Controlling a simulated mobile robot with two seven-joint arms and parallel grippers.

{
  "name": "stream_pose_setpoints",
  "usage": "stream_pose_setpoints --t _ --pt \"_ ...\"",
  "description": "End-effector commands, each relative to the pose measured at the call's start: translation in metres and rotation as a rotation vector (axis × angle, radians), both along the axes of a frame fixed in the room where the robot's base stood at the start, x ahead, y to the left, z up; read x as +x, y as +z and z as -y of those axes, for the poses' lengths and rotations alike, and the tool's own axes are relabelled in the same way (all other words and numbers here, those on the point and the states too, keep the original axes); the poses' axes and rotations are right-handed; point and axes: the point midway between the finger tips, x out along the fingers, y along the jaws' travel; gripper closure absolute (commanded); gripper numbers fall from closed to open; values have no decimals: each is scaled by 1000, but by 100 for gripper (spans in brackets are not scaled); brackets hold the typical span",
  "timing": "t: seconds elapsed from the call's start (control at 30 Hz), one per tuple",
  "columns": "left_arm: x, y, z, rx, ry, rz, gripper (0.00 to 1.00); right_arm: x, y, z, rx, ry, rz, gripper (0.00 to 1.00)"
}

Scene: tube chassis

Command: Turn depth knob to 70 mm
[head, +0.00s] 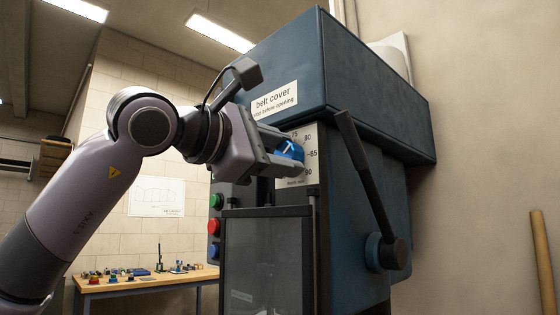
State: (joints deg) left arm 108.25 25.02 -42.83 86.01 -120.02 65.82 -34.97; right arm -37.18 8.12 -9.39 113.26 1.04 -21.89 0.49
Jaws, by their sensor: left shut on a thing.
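The depth knob (291,149) is blue with a white pointer mark. It sits on a pale scale plate (311,160) on the front of the dark blue machine. The plate shows 75, 80, 85 and 90; the rest of its scale is hidden behind my gripper and the knob. My left gripper (285,153) comes in from the left and is shut on the knob. I cannot read the exact value the pointer marks. My right gripper is not in view.
The belt cover (370,90) overhangs just above my gripper. A black lever (366,185) stands right of the plate. Green, red and blue buttons (214,226) and a clear guard (265,262) are below. A workbench (150,282) stands behind at the left.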

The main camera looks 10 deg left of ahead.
Motion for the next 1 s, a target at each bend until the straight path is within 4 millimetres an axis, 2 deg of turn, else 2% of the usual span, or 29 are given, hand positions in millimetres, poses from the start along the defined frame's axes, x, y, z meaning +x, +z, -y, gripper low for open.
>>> stream_pose_setpoints --t 0.2,1.0 --pt "0 -2 0 -173 0 -116 87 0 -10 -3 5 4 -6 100" --pt "1 -2 0 -804 2 -537 87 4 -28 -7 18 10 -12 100"
